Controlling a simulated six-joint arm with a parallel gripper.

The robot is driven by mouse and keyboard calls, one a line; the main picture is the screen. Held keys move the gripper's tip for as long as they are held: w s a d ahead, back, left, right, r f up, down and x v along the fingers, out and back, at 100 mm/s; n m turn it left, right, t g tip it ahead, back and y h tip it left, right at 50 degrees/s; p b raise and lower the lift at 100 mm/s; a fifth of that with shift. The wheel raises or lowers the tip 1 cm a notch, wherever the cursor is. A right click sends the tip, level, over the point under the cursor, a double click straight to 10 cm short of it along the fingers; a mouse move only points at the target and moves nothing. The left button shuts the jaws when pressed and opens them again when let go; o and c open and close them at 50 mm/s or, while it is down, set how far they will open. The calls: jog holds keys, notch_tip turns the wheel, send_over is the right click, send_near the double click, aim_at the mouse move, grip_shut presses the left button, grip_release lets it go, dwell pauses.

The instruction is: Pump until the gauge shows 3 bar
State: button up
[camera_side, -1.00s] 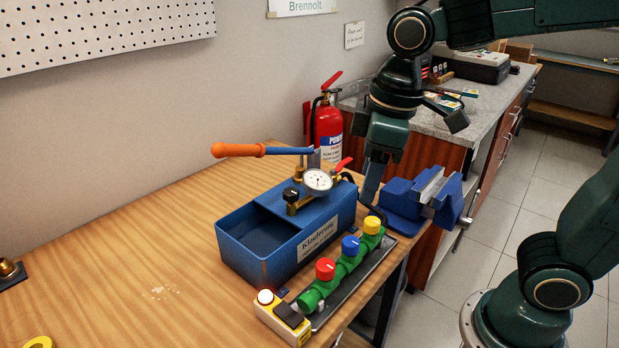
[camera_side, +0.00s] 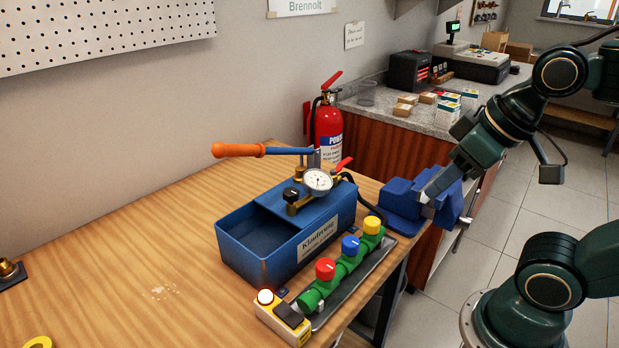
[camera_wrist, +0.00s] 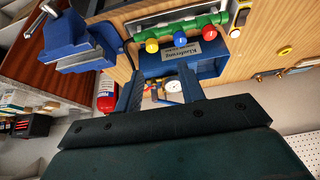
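The blue test pump (camera_side: 263,267) stands on the wooden bench in the side view, with an open trough at its left end. Its lever, with an orange grip (camera_side: 238,150), points left and lies nearly level above the box. The round white gauge (camera_side: 318,182) sits on brass fittings; its reading is too small to tell. My gripper (camera_side: 428,193) is at the vise's side of the bench, right of the pump and away from the lever. In the wrist view my gripper (camera_wrist: 161,70) is open and empty; the gauge (camera_wrist: 172,86) shows between its fingers. The lever is not clear there.
A blue vise (camera_side: 400,203) stands at the bench's right end, close to my gripper. A green manifold (camera_side: 335,277) with red, blue and yellow knobs lies before the pump. A yellow switch box (camera_side: 282,317) has a glowing lamp. A fire extinguisher (camera_side: 328,128) stands behind.

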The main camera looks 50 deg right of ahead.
jog(key=shift+w+r, duration=0.3)
jog(key=shift+r, duration=0.05)
jog(key=c, duration=0.7)
jog(key=w+r+n, duration=0.1)
jog(key=w+r, duration=0.1)
jog(key=w+a+r+n+g, duration=0.1)
jog(key=w+r+n, duration=0.1)
jog(key=w, duration=0.1)
jog(key=w+a+r+n, duration=0.1)
jog(key=w+r, duration=0.2)
jog(key=shift+n, duration=0.3)
grip_shut()
jog(key=w+a+n+g, duration=0.1)
jog(key=w+a+n, duration=0.3)
jog(key=w, duration=0.4)
jog(key=w+a+r+n+g, duration=0.1)
jog(key=w+a+n+g, duration=0.1)
jog(key=w+n, duration=0.3)
jog(key=w+a+n+g, duration=0.1)
jog(key=w+a+n, duration=0.3)
jog(key=w, duration=0.6)
jog(key=shift+w+a+r+g, duration=0.1)
jog(key=shift+w+a+g, duration=0.1)
jog(key=shift+a, duration=0.25)
jog(key=shift+w+a+r+g, duration=0.1)
jog(key=shift+w+a, duration=0.1)
jog(key=shift+a, duration=0.2)
jog(key=shift+f, duration=0.1)
jog(key=shift+f, duration=2.15)
